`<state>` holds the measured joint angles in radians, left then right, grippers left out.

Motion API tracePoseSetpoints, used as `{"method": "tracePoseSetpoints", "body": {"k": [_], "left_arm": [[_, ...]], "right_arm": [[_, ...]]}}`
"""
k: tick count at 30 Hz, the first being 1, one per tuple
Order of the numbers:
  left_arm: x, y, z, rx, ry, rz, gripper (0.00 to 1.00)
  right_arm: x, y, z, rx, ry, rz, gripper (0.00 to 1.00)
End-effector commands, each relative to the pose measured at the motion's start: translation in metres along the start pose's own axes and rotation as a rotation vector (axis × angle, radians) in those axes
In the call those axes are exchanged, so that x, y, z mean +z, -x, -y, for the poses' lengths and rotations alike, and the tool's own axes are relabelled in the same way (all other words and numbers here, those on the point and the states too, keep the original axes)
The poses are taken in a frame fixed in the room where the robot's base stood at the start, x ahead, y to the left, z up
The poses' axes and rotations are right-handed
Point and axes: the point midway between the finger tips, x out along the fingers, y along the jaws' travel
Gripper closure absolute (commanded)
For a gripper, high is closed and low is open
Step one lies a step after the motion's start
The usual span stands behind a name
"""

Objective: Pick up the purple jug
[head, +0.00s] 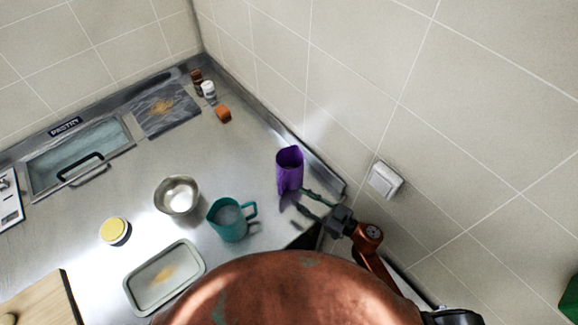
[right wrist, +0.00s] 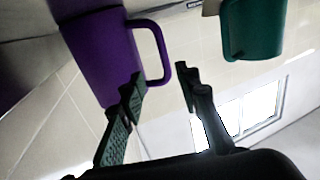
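The purple jug (head: 289,171) stands upright on the steel counter near the wall-side edge in the head view. In the right wrist view the purple jug (right wrist: 98,52) is upper left, its handle projecting to the right. My right gripper (head: 301,199) is beside the jug, at its near right side. In the right wrist view the right gripper (right wrist: 160,82) is open, with the jug's handle in front of the gap between its fingertips. I cannot tell whether a finger touches the jug. My left gripper is not in view.
A teal jug (head: 228,220) stands left of the purple one and also shows in the right wrist view (right wrist: 254,28). A metal bowl (head: 177,194), a shallow tray (head: 151,296) and a yellow-topped jar (head: 114,231) are farther left. The tiled wall (head: 345,110) rises close behind the jug.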

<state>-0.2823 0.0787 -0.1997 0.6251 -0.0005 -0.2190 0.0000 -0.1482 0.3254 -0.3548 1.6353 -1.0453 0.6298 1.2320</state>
Motion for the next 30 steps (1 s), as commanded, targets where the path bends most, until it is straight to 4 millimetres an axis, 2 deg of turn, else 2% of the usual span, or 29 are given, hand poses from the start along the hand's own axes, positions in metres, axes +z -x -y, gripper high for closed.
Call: {"method": "tracePoseSetpoints", "body": {"k": [4, 8, 11, 15, 21, 24, 30], "left_arm": [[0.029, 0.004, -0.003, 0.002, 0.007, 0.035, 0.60], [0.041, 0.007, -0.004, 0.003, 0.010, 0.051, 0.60], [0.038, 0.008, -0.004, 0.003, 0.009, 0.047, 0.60], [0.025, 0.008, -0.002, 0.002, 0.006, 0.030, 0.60], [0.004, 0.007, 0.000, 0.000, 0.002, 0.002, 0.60], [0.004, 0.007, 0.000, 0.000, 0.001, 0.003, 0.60], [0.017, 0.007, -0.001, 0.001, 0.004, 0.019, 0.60]], "right_arm": [[-0.001, -0.018, 0.001, -0.002, 0.001, -0.002, 0.70], [-0.001, -0.034, 0.004, -0.001, -0.001, -0.004, 0.70], [0.000, -0.049, 0.007, 0.000, 0.000, -0.004, 0.70], [0.001, -0.063, 0.006, 0.001, 0.001, -0.001, 0.70], [0.002, -0.066, 0.005, 0.002, 0.000, 0.000, 0.70], [0.002, -0.065, 0.005, 0.002, 0.000, 0.000, 0.71], [0.002, -0.065, 0.005, 0.002, 0.001, 0.000, 0.85]]}}
